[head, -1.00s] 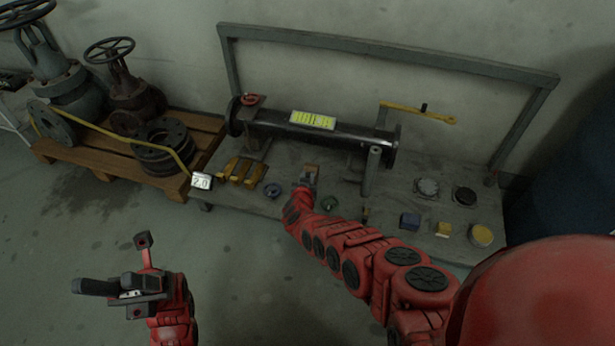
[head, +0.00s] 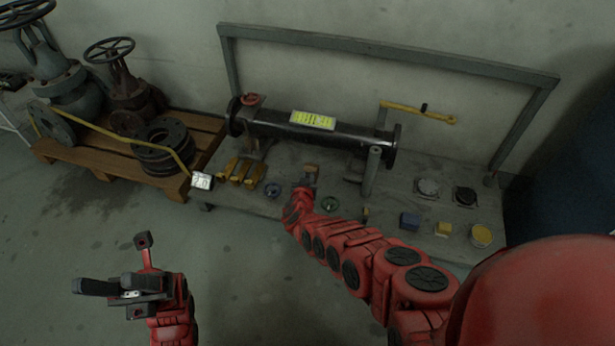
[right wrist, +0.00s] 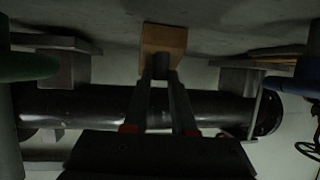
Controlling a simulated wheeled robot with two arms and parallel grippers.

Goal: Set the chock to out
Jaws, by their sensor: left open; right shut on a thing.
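The chock, a small wooden brown block (head: 312,168), is on the grey bench below the black pipe. It also shows at the top middle of the right wrist view (right wrist: 163,36). My right gripper (head: 307,182) reaches it from the front of the bench. In the right wrist view its two fingers (right wrist: 161,72) are closed in at the near end of the block, on a dark part there. My left gripper (head: 122,288) is open and empty over the floor at lower left, well away from the bench.
The black pipe (head: 285,128) with a yellow label runs behind the chock. A grey post (head: 371,172) stands to the right. A pallet (head: 190,178) holds valves at left.

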